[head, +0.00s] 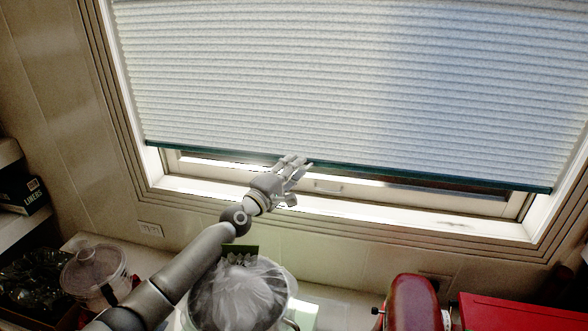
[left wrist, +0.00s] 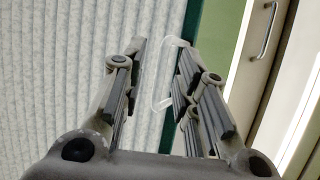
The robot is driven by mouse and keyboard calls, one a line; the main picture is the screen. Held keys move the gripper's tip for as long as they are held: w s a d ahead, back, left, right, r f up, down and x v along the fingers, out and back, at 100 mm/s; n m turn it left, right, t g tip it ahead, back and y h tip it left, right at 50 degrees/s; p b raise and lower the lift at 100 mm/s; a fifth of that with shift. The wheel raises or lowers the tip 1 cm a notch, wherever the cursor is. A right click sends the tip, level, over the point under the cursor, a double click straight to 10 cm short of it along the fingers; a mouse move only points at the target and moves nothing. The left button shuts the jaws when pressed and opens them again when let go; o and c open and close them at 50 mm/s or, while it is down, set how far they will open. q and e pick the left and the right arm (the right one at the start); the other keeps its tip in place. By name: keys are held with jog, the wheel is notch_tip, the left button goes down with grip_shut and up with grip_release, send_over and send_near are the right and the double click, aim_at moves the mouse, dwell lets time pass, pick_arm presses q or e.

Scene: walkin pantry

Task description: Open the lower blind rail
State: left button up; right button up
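The lower blind rail (head: 430,176) is a dark green bar along the bottom of the pale pleated blind (head: 350,80). It hangs a little above the sill, leaving a narrow gap. In the left wrist view the rail (left wrist: 193,22) runs steeply past the fingers. A clear loop-shaped handle (left wrist: 180,42) on it shows between and behind the fingertips. My left gripper (head: 294,163) is at the rail near its middle, with its fingers apart, also in the left wrist view (left wrist: 162,52). Whether the fingers touch the handle I cannot tell. My right gripper is not in view.
The window sill (head: 400,217) lies below. A counter holds a bag-lined pot (head: 238,296), a clear lidded container (head: 93,268), a red appliance (head: 412,303) and a red box (head: 510,315). A small metal handle (head: 328,187) sits on the window frame.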

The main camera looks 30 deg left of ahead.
pick_arm(q)
jog(key=shift+w, duration=0.25)
grip_shut()
jog(key=shift+r, duration=0.15)
